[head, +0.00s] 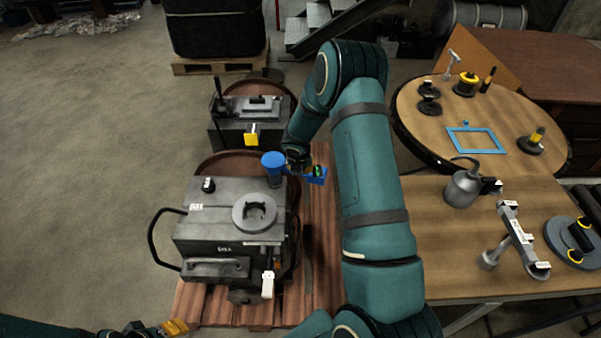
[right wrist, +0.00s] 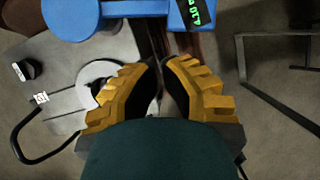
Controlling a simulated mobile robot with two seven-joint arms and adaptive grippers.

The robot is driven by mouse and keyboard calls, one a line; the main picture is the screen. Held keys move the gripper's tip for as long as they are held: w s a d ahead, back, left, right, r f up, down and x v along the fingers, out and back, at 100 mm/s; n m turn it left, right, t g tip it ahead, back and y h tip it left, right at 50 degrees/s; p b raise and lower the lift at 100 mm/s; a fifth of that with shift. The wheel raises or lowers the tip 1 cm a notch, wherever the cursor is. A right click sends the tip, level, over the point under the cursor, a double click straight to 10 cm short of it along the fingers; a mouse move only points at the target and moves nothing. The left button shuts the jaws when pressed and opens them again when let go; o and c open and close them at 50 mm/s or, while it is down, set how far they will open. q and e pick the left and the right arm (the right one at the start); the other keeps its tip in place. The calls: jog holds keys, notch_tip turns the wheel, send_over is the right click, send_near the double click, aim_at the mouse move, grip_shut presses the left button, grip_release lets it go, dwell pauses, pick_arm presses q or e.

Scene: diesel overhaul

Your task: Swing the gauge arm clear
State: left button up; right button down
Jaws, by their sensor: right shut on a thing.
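The blue gauge arm shows in the head view with a round blue head (head: 273,160) on a dark post at the back right corner of the grey engine block (head: 215,235). Its small box with a green readout (head: 317,174) is at the right end. In the right wrist view the blue bar (right wrist: 140,8) crosses the top, readout on the right. My right gripper (right wrist: 160,62) is shut on the gauge arm; the contact itself is mostly hidden. In the head view my right gripper (head: 298,160) is between head and readout. My left gripper (head: 175,327) is at the bottom left, its jaws unclear.
A grey ring (head: 254,212) lies on top of the block. A second grey unit (head: 250,125) with a yellow tag stands behind. The wooden bench (head: 440,265) on the right carries an oil can (head: 462,188) and a grey bracket (head: 518,240). Open floor lies left.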

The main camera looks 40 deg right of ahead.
jog(key=w+d+f+m+g+y+b, duration=0.1)
jog(key=w+f+b, duration=0.3)
jog(key=f+b, duration=0.4)
jog(key=shift+w+d+f+m+b, duration=0.2)
jog(key=shift+d+m+b, duration=0.1)
jog(key=shift+d+b, duration=0.3)
jog(key=shift+s+d, duration=0.1)
jog(key=shift+s, duration=0.05)
dwell(0.4)
